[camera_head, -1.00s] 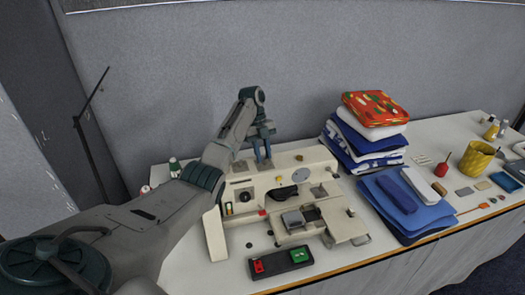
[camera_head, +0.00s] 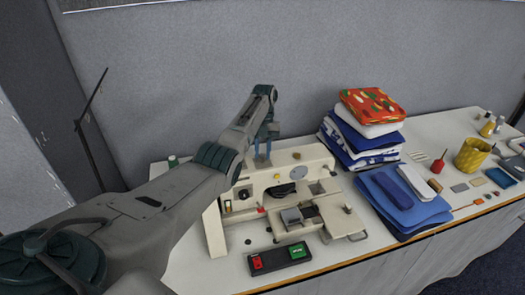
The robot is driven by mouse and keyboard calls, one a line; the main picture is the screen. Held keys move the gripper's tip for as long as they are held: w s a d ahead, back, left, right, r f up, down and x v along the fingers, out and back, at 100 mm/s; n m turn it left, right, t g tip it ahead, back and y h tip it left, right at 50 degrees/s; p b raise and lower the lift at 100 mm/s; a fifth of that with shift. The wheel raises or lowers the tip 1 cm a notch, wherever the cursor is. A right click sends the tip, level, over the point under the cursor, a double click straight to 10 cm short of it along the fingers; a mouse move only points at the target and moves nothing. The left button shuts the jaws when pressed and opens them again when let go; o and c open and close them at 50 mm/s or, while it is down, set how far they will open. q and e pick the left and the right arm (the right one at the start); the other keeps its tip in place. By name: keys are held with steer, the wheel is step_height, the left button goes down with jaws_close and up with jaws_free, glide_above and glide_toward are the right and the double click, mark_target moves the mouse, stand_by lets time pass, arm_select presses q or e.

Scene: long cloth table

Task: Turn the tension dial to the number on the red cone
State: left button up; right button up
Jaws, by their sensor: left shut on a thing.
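A cream sewing machine (camera_head: 235,202) stands at the left part of the table. My left gripper (camera_head: 262,160) points down at the top of the machine's arm, with its blue fingers close together. It is shut on a small part there, which seems to be the tension dial; the fingers hide it and I cannot read its numbers. A small red item with a thin tip (camera_head: 436,166) stands at the right of the table; I cannot tell whether it is the red cone, and no number is legible. My right gripper is out of view.
A control box with red and green buttons (camera_head: 279,258) lies before the machine. A stack of folded fabrics (camera_head: 362,135), blue cloth (camera_head: 398,214) and a yellow cup (camera_head: 472,154) stand to the right.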

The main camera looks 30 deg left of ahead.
arm_select(q)
steer(key=shift+w+a+r, duration=0.1)
steer(key=shift+r, duration=0.1)
steer(key=o, duration=1)
steer(key=shift+f, duration=0.1)
